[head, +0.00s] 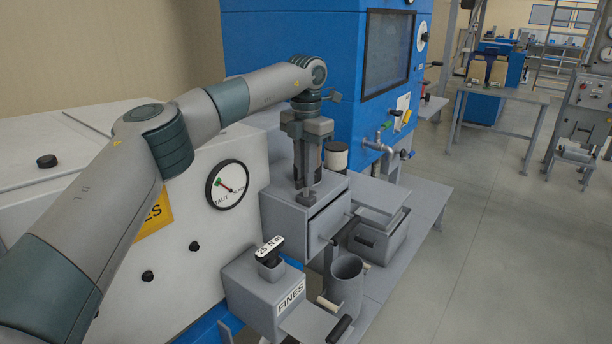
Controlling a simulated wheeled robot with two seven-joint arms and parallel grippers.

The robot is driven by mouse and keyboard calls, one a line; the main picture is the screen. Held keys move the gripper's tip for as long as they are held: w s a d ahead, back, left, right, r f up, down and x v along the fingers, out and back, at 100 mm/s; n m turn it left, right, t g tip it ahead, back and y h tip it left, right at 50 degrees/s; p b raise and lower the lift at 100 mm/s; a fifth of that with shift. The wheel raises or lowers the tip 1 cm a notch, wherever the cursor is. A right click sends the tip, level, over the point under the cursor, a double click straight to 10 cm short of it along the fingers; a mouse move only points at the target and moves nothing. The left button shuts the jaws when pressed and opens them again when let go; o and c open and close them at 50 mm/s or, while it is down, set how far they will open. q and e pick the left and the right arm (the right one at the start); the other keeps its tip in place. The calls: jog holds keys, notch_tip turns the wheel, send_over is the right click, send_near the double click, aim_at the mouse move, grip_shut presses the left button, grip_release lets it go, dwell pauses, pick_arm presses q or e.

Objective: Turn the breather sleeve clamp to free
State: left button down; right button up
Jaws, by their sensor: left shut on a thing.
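My left gripper (308,190) points straight down over the top of a grey box with a drawer-like front (325,221). Its fingers are shut on a small grey part standing on that box, apparently the breather sleeve clamp (309,199). The fingers hide most of it, so its turn position cannot be read. A round dial (227,184) marked TAUT on the white housing to the left has a red needle pointing to its upper left. My right gripper is not in view.
A grey FINES box (262,290) with a black-topped 25 N m knob (269,251) stands in front. Beside it are a grey cup (345,284) and an open grey bin (378,239). A blue cabinet (290,50) rises behind.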

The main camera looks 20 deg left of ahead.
pick_arm(q)
jog(key=shift+r+n, duration=0.1)
jog(key=shift+n, duration=0.6)
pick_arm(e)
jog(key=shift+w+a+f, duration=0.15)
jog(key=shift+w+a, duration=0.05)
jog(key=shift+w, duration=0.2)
pick_arm(q)
jog(key=c, duration=1.8)
grip_release()
